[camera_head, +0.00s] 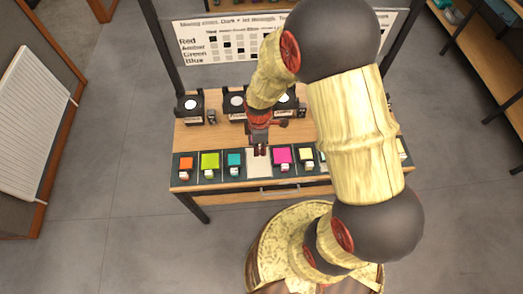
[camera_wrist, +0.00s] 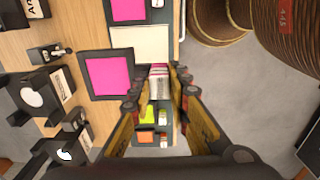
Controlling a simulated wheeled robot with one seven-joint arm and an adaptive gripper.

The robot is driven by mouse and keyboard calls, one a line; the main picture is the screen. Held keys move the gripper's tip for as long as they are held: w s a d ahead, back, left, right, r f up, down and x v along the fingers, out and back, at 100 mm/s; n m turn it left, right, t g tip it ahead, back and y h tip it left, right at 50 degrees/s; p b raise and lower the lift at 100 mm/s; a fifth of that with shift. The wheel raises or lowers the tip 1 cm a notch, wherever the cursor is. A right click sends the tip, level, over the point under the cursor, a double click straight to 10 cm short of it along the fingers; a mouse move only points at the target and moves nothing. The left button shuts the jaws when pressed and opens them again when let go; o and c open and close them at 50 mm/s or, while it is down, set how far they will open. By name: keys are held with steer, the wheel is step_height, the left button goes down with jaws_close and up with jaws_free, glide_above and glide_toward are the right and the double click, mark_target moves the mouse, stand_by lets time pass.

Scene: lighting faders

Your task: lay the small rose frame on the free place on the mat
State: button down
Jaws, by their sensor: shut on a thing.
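My gripper (camera_head: 261,150) hangs over the mat's middle in the head view, and its two fingers (camera_wrist: 160,90) show in the wrist view. They are shut on the light tag of the small rose frame (camera_wrist: 108,76), a dark-edged frame with a pink sheet. The frame sticks out from the fingers towards the table's back, seemingly above the surface. In the head view my gripper mostly hides it. The free place (camera_head: 259,168) is a bare pale patch on the dark mat (camera_head: 220,182); it also shows in the wrist view (camera_wrist: 140,43).
Orange (camera_head: 186,163), green (camera_head: 210,160) and teal (camera_head: 234,159) frames lie left of the free place. Magenta (camera_head: 282,155) and yellow (camera_head: 306,154) ones lie right. Black lamp units (camera_head: 190,104) stand behind, before a chart board (camera_head: 215,45). My arm hides the mat's right part.

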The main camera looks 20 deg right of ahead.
steer(key=shift+w+f+b, duration=0.1)
steer(key=shift+f+b, duration=0.4)
steer(key=shift+f, duration=0.35)
steer(key=shift+f+b, duration=5.2)
steer(key=shift+f, duration=2.4)
steer(key=shift+f+b, duration=0.8)
steer(key=shift+f, duration=0.5)
steer(key=c, duration=1.6)
jaws_free()
steer(key=shift+r+p, duration=2.8)
steer(key=shift+r, duration=6.75)
